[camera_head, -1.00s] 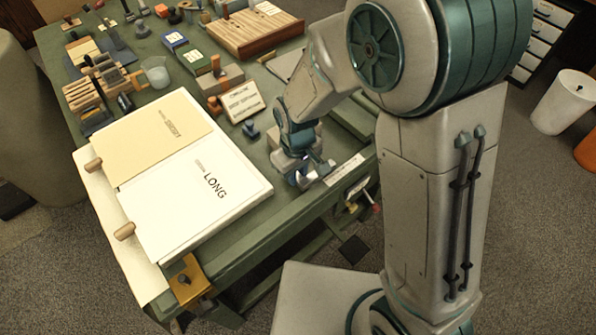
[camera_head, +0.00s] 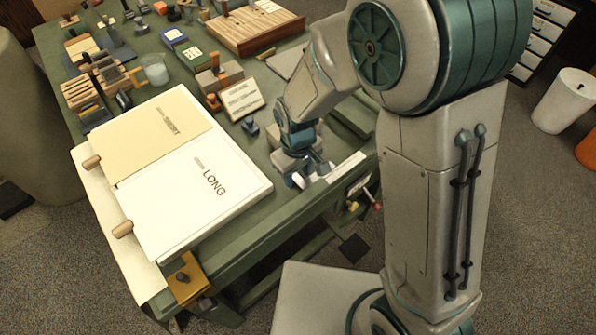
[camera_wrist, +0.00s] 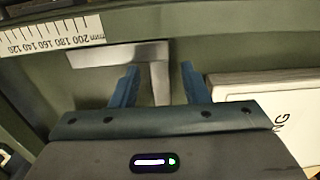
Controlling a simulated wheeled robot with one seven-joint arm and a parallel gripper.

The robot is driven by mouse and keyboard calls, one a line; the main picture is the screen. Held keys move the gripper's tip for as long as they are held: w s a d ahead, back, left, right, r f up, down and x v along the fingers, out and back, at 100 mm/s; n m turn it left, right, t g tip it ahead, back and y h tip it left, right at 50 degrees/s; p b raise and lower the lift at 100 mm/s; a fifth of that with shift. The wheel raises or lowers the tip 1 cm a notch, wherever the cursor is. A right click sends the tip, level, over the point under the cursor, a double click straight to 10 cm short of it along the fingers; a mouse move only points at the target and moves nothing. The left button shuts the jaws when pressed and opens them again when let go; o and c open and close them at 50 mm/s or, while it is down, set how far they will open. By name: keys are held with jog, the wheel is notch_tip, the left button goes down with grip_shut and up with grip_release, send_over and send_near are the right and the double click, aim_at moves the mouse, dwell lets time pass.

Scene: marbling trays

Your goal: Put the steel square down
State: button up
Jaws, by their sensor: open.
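The steel square (camera_wrist: 125,56) is a flat, shiny L-shaped piece on the green bench in the wrist view. One leg runs left towards a white ruler strip, and the other points down between my fingers. My gripper (camera_wrist: 159,82) is open, its two blue fingers on either side of that leg, with visible gaps. In the head view my gripper (camera_head: 310,176) is low over the bench's near right edge.
The ruler strip (camera_wrist: 50,35) lies left of the square; it also shows in the head view (camera_head: 345,167). A large white sheet stack marked LONG (camera_head: 220,205) lies left of my gripper. Tools crowd the far bench.

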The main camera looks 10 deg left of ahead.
jog(key=shift+r+p, duration=0.5)
jog(key=shift+r, duration=0.05)
notch_tip(320, 180, up, 12)
jog(key=s+d+r+m+t, duration=0.1)
jog(key=s+d+r+m, duration=0.1)
jog(key=d, duration=0.5)
jog(key=s+d+r+m+t, duration=0.1)
jog(key=s+d+r+m, duration=0.1)
jog(key=d, duration=0.6)
jog(key=s+d+r+m, duration=0.2)
jog(key=s+d+m, duration=0.1)
jog(key=d+m, duration=0.3)
jog(key=shift+s+d+r+t, duration=0.2)
jog(key=shift+d+t, duration=0.2)
jog(key=shift+d, duration=0.45)
